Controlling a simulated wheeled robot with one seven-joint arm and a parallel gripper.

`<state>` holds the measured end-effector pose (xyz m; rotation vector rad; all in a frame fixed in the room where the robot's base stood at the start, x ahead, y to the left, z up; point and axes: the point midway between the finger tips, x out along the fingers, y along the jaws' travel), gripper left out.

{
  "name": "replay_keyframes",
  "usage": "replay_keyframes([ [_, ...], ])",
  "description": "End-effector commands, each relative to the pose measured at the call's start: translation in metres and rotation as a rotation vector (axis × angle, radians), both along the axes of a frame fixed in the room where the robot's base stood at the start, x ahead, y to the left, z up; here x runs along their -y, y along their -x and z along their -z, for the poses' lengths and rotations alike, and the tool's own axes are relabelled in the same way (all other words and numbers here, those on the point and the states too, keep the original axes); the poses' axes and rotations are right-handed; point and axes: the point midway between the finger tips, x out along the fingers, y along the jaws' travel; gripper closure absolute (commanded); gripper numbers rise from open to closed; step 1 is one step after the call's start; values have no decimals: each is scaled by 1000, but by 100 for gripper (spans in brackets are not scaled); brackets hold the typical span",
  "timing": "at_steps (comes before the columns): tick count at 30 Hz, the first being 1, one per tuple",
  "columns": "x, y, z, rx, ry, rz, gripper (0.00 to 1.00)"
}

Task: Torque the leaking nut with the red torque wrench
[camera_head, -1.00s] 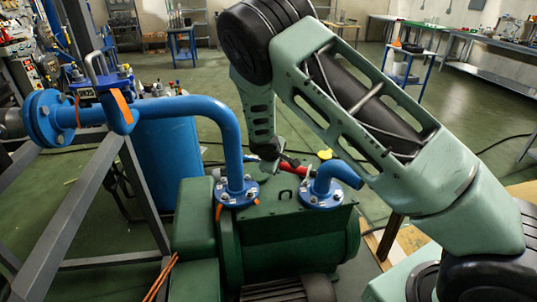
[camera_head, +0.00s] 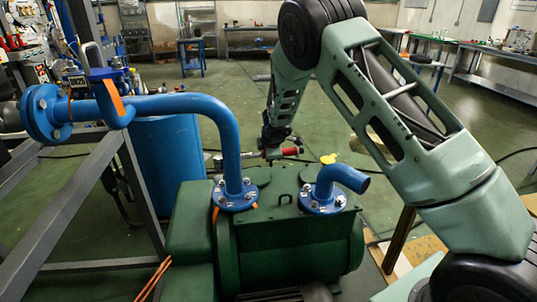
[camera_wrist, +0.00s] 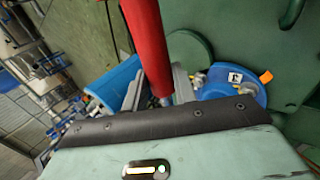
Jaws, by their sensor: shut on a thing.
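My gripper (camera_head: 272,145) is shut on the red torque wrench (camera_head: 291,151) and holds it roughly level behind the green pump's top. In the wrist view the red handle (camera_wrist: 147,35) runs between the two fingers of my gripper (camera_wrist: 158,88). The wrench's dark head end points left in the head view. Bolts and nuts sit on the left blue flange (camera_head: 236,199) and the right blue flange (camera_head: 322,204) on the pump. The wrench appears apart from both flanges. I cannot tell which nut leaks.
The green pump (camera_head: 290,245) stands below the flanges. A bent blue pipe (camera_head: 229,145) rises at left, and a short blue elbow (camera_head: 345,176) ends at right. A grey frame (camera_head: 70,205) and blue tank (camera_head: 168,150) stand left. Open floor lies behind.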

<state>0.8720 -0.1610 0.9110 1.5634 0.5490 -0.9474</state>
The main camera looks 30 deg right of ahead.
Motion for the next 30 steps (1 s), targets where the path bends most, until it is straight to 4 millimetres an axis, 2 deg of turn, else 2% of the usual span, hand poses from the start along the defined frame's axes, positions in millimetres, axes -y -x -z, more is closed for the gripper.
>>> replay_keyframes([
  [13, 2, 0, -1, 7, -5, 1, 100],
  [30, 1, -1, 36, 6, -3, 0, 100],
])
